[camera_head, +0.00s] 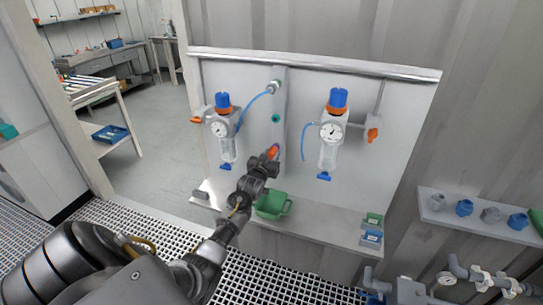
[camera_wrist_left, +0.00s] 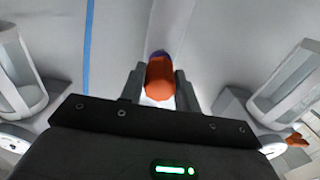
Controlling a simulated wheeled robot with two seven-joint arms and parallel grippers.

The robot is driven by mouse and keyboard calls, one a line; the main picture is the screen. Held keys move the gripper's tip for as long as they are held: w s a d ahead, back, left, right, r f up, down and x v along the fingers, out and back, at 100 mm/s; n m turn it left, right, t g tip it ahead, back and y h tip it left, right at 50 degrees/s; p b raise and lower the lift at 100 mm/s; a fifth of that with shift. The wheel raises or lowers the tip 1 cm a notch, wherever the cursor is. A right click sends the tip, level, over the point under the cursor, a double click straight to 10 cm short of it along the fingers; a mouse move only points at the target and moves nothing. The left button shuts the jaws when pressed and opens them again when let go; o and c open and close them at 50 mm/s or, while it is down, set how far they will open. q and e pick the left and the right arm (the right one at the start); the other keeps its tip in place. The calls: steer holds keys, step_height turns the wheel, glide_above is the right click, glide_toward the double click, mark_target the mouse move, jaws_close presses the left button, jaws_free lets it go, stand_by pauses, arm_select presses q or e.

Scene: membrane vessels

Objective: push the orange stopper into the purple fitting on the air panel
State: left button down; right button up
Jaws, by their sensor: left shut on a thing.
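My left gripper (camera_head: 271,156) reaches up to the air panel (camera_head: 262,93) and is shut on the orange stopper (camera_head: 271,154). In the left wrist view the stopper (camera_wrist_left: 160,78) sits between the two fingers (camera_wrist_left: 159,90). The purple fitting (camera_head: 276,147) is at the stopper's far end, and a sliver of it (camera_wrist_left: 158,54) shows just beyond the stopper. The stopper overlaps the fitting in both views, and I cannot tell how deep it sits. My right gripper is not in view.
Two filter units with blue caps, one left (camera_head: 223,120) and one right (camera_head: 333,130), flank the arm. A teal fitting (camera_head: 275,118) is above. A green bin (camera_head: 272,205) stands on the ledge below. Small boxes (camera_head: 372,230) are at the ledge's right end.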

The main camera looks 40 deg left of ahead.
arm_select(q)
steer(key=shift+w+a+b, duration=0.2)
steer(key=shift+w+b, duration=0.3)
steer(key=shift+w, duration=0.05)
stand_by(0.4)
steer(key=c, duration=0.9)
jaws_free()
steer(key=shift+c, duration=0.2)
steer(key=shift+s+d+f, duration=0.1)
steer(key=shift+s+f, duration=0.05)
steer(key=shift+s, duration=0.15)
steer(key=b+v, duration=0.2)
steer(key=v, duration=0.8)
steer(key=shift+d, duration=0.1)
